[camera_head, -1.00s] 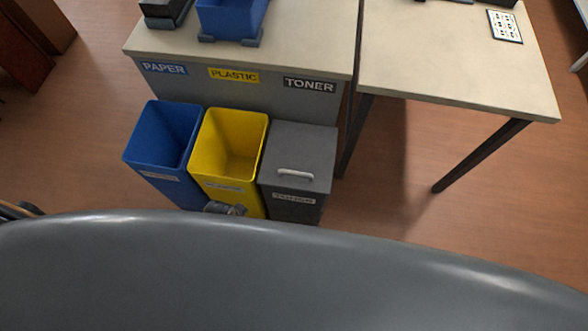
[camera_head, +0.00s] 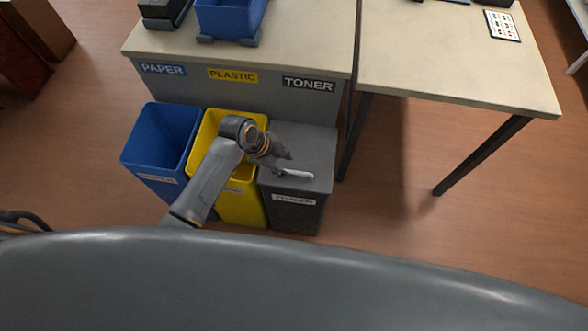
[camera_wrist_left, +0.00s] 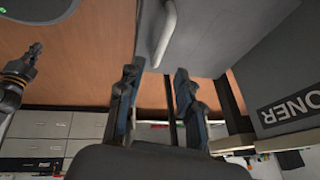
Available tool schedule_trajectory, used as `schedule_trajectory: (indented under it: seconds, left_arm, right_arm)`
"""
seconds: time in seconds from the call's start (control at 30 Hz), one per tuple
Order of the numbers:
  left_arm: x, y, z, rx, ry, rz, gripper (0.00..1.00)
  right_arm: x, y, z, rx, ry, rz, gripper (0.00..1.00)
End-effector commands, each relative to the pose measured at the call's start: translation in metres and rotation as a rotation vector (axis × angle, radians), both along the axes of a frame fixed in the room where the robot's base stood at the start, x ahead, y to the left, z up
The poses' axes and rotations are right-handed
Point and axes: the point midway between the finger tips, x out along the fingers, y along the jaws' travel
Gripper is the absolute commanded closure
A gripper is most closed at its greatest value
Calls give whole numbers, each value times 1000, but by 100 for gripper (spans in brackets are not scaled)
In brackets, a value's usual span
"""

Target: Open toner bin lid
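The toner bin (camera_head: 293,212) is dark grey and stands at the right of the bin row, with its flat lid (camera_head: 305,145) shut. A pale bar handle (camera_head: 297,175) lies near the lid's front edge. My left gripper (camera_head: 283,164) is over the lid's left front, close to the handle. In the left wrist view its two dark fingers (camera_wrist_left: 156,72) are apart, with nothing held. The handle (camera_wrist_left: 166,35) comes down to the gap between the fingertips; contact cannot be told. At that view's left edge, a dark part with a brass ring (camera_wrist_left: 20,75) looks like my other arm's end; its fingers are unclear.
The open yellow plastic bin (camera_head: 243,207) and blue paper bin (camera_head: 158,145) stand to the left, touching or nearly so. A desk (camera_head: 300,55) with labels is behind. A second table (camera_head: 450,70) is at the right. The floor right of the toner bin is clear.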

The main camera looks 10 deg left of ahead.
Motion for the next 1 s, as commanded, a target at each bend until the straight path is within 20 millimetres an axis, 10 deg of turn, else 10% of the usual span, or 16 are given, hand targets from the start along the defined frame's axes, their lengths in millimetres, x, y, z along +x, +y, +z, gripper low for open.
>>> schedule_trajectory:
  seconds: [0.33,0.77,1.0]
  left_arm:
    - [11,-23,-54,0,1,2,64]
    - [13,-26,-63,1,-1,2,64]
    - [13,-26,-63,1,-1,2,100]
  right_arm:
    - [1,0,-5,0,-1,0,100]
    - [1,0,-5,0,-1,1,100]
    - [1,0,-5,0,-1,0,100]
